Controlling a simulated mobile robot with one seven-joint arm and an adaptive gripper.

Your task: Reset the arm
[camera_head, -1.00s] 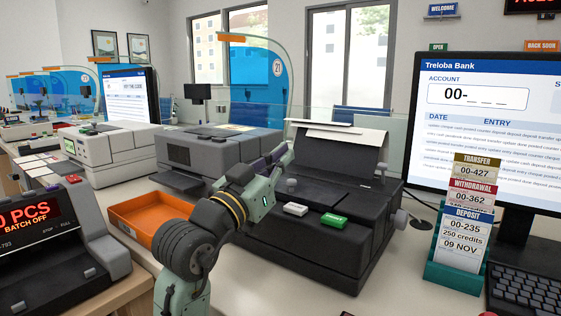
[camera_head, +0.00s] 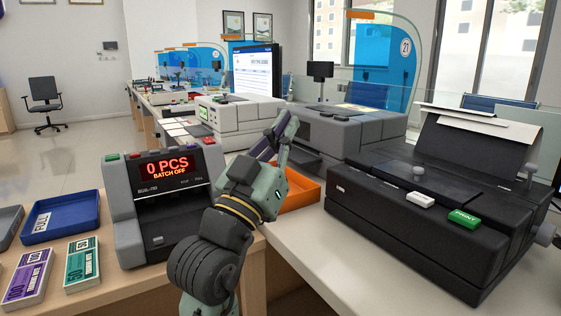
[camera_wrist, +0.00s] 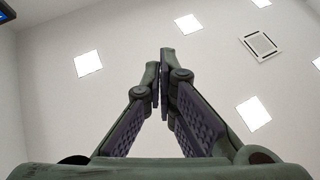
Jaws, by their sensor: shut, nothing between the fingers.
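My arm rises from the bottom middle of the head view, bent, with my gripper (camera_head: 276,140) raised at its end. The gripper is in front of the grey machine and above the orange tray (camera_head: 297,193). In the wrist view my gripper (camera_wrist: 160,82) points up at the ceiling, its two fingers together at the tips with nothing between them. No object is in its grasp.
A banknote counter (camera_head: 165,203) reading 0 PCS stands left of my arm. A black printer (camera_head: 430,215) with a green PRINT button (camera_head: 463,218) stands right. Banknote bundles (camera_head: 82,264) and a blue tray (camera_head: 60,216) lie at far left. Bare counter (camera_head: 345,275) shows before the printer.

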